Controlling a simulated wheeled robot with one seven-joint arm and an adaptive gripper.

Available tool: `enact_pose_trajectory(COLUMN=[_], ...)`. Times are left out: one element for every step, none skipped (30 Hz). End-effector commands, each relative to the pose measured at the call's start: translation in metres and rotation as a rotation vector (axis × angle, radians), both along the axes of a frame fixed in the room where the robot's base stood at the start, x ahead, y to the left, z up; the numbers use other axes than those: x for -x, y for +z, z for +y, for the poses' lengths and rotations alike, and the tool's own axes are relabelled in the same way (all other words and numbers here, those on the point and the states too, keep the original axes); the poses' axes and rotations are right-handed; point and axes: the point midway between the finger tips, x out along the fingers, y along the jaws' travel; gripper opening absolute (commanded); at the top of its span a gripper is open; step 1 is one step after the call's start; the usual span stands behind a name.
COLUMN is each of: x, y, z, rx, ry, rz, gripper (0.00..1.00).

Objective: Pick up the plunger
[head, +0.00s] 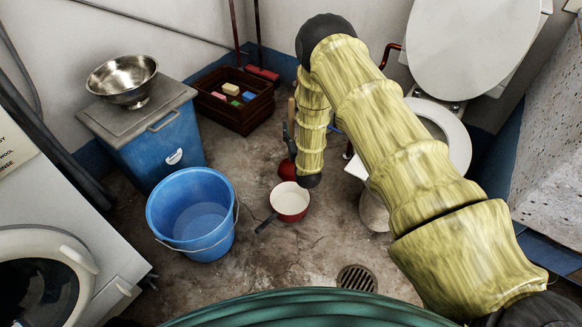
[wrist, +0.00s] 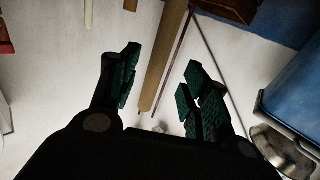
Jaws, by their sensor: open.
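The plunger stands on the floor in the head view. Its red rubber cup (head: 287,170) shows beside my forearm, and a bit of its wooden handle (head: 291,108) shows higher up; the rest is hidden by my arm and gripper. My gripper (head: 288,138) appears there as a dark shape next to the handle. In the wrist view my gripper (wrist: 163,58) is open, with teal pads on both sides. A long wooden handle (wrist: 164,52) runs between the fingers in the picture, with no visible contact. I cannot tell how deep it sits between them.
A red-and-white saucepan (head: 290,201) stands on the floor near the plunger. A blue bucket (head: 192,214), a lidded blue bin (head: 160,146) with a metal bowl (head: 123,80), and a wooden crate (head: 236,112) stand left. A toilet (head: 452,139) is right.

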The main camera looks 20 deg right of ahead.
Motion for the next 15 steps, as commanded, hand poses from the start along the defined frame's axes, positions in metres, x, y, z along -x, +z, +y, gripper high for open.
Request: enact_pose_trajectory(x=[-0.005, -0.007, -0.009, -0.010, -0.012, -0.013, -0.015, -0.017, -0.021, -0.024, -0.028, -0.033, -0.037, -0.040, -0.045], y=[-0.001, -0.001, 0.000, 0.000, 0.000, 0.000, -0.001, -0.002, -0.002, -0.003, -0.003, -0.004, -0.004, -0.004, -0.004], z=[-0.001, -0.001, -0.001, -0.001, -0.001, -0.002, -0.002, -0.002, -0.003, -0.003, -0.004, -0.004, -0.005, -0.006, -0.006], rx=[0.000, 0.000, 0.000, 0.000, 0.000, 0.000, 0.000, 0.000, 0.000, 0.000, 0.000, 0.000, 0.000, 0.000, 0.000], ry=[0.000, 0.000, 0.000, 0.000, 0.000, 0.000, 0.000, 0.000, 0.000, 0.000, 0.000, 0.000, 0.000, 0.000, 0.000], rz=[0.000, 0.000, 0.000, 0.000, 0.000, 0.000, 0.000, 0.000, 0.000, 0.000, -0.001, -0.001, -0.001, -0.001, 0.000], gripper=[0.47, 0.47, 0.47, 0.47, 0.47, 0.47, 0.47, 0.47, 0.47, 0.47, 0.47, 0.47, 0.47, 0.47, 0.47])
